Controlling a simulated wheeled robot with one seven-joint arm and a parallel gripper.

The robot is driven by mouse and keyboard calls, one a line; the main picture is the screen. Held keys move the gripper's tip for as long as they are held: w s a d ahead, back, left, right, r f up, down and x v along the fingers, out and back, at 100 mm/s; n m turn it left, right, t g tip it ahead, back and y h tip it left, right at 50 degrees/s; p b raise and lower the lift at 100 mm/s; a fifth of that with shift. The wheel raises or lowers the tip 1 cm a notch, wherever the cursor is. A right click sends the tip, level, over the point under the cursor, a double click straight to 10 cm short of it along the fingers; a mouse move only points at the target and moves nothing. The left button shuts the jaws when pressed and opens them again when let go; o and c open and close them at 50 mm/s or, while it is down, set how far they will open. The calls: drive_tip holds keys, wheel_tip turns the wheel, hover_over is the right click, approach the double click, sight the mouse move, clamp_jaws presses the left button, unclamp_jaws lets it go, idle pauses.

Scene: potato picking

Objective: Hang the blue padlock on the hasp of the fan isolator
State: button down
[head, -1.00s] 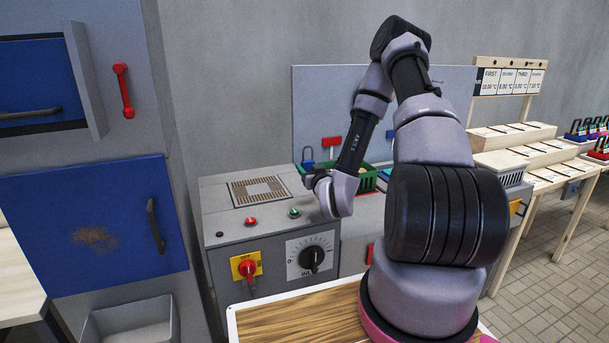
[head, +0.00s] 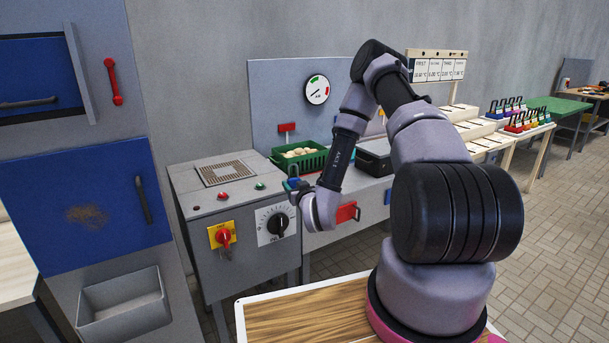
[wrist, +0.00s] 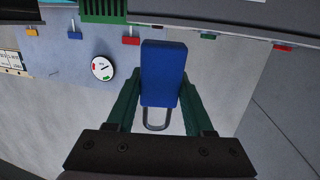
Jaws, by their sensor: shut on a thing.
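My gripper (wrist: 155,98) is shut on the blue padlock (wrist: 163,72), with a green finger on either side of its body. The grey shackle shows between the fingers, on the side toward the palm. In the head view my gripper (head: 297,188) is small and partly hidden by my wrist, in front of the console's top right edge; only a bit of blue shows there. The isolator, a yellow plate with a red rotary handle (head: 223,237), is on the console front, left of and below my gripper and apart from it. I cannot make out its hasp.
The grey console (head: 235,263) also carries a black dial (head: 278,224) and small red and green buttons. A green crate (head: 300,158) of potatoes stands behind my gripper. A blue-doored cabinet (head: 85,215) with a grey bin (head: 122,303) is at the left.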

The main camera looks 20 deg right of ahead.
drive_tip(key=s+a+f+n+g+y, duration=0.1)
drive_tip(key=s+a+f, duration=0.3)
drive_tip(key=a+f, duration=0.4)
drive_tip(key=s+a+f+n+y, duration=0.1)
drive_tip(key=s+a+f, duration=0.4)
drive_tip(key=f, duration=0.5)
drive_tip(key=s+a+f+g+y, duration=0.1)
drive_tip(key=s+a+f, duration=0.2)
drive_tip(key=a+f, duration=0.55)
drive_tip(key=shift+n, duration=0.3)
drive_tip(key=shift+f+x, duration=0.2)
drive_tip(key=shift+x, duration=2.1)
drive_tip(key=shift+f+x, duration=0.2)
drive_tip(key=shift+x, duration=2.15)
drive_tip(key=shift+s+d, duration=0.1)
drive_tip(key=shift+c, duration=1)
unclamp_jaws()
